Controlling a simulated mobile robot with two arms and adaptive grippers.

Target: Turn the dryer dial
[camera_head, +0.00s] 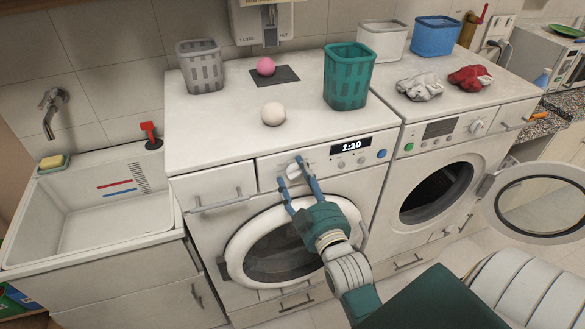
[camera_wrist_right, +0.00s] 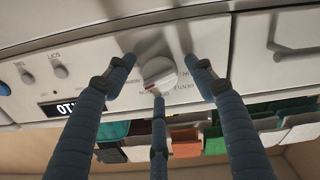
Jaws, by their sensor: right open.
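A white round dial (camera_head: 294,172) sits on the front panel of the left machine (camera_head: 215,130), left of its display, which reads 1:10. My right gripper (camera_head: 289,173) is at this dial with its blue fingers spread. In the right wrist view the dial (camera_wrist_right: 159,73) lies between the fingertips of the gripper (camera_wrist_right: 159,66). Two fingers flank it and a third is below it; I cannot tell whether any touches it. A red mark shows on the dial's lower left edge. The right machine (camera_head: 398,178) has its own dial (camera_head: 478,128). My left gripper is not in view.
The right machine's round door (camera_head: 540,206) stands open. On top are a grey basket (camera_head: 200,65), green basket (camera_head: 347,75), pink ball (camera_head: 266,66), pale ball (camera_head: 273,113) and cloths (camera_head: 420,86). A sink (camera_head: 100,205) stands left. The left machine's door (camera_head: 275,250) is shut.

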